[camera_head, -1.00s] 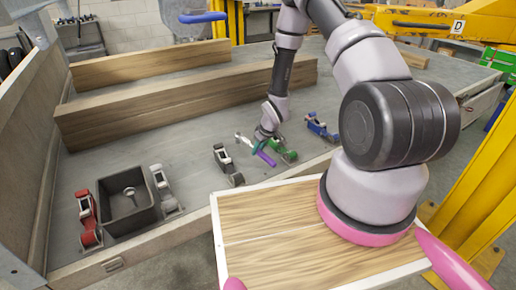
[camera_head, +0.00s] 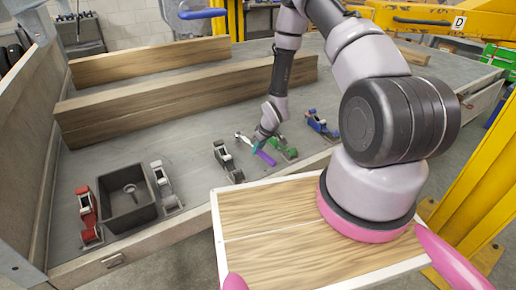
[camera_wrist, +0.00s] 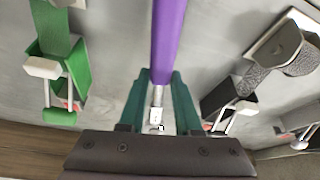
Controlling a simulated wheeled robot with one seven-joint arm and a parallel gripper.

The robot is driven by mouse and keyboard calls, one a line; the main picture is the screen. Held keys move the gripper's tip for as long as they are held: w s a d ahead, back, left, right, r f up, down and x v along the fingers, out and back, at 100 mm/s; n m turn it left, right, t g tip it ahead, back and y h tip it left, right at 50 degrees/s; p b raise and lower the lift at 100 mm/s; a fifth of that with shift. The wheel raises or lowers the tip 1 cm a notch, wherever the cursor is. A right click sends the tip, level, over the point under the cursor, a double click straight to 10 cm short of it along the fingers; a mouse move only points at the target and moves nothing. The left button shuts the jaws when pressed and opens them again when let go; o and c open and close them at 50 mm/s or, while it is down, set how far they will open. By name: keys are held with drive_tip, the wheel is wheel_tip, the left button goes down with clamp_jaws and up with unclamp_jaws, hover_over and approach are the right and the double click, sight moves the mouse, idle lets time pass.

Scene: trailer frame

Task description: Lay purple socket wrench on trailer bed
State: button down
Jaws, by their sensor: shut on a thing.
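The purple socket wrench (camera_head: 265,158) has a purple handle and a silver shaft. It is low over or on the grey trailer bed (camera_head: 190,136), between the green and black ratchet straps. I cannot tell whether it touches the bed. My gripper (camera_head: 257,147) is shut on it, pointing down. In the wrist view, the teal fingers of my gripper (camera_wrist: 160,80) sit on either side of the wrench (camera_wrist: 168,40) near where the handle meets the silver shaft. The handle runs out of the top of that view, and the wrench's far end is partly hidden by my gripper.
A green ratchet strap (camera_head: 284,147) is close on the right, a black one (camera_head: 222,155) on the left. A blue strap (camera_head: 320,125) is farther right. A black bin (camera_head: 112,215) stands front left. Wooden beams (camera_head: 185,100) lie behind; the bed between is clear.

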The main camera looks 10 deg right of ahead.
drive_tip(key=shift+f, duration=0.65)
unclamp_jaws()
idle(0.4)
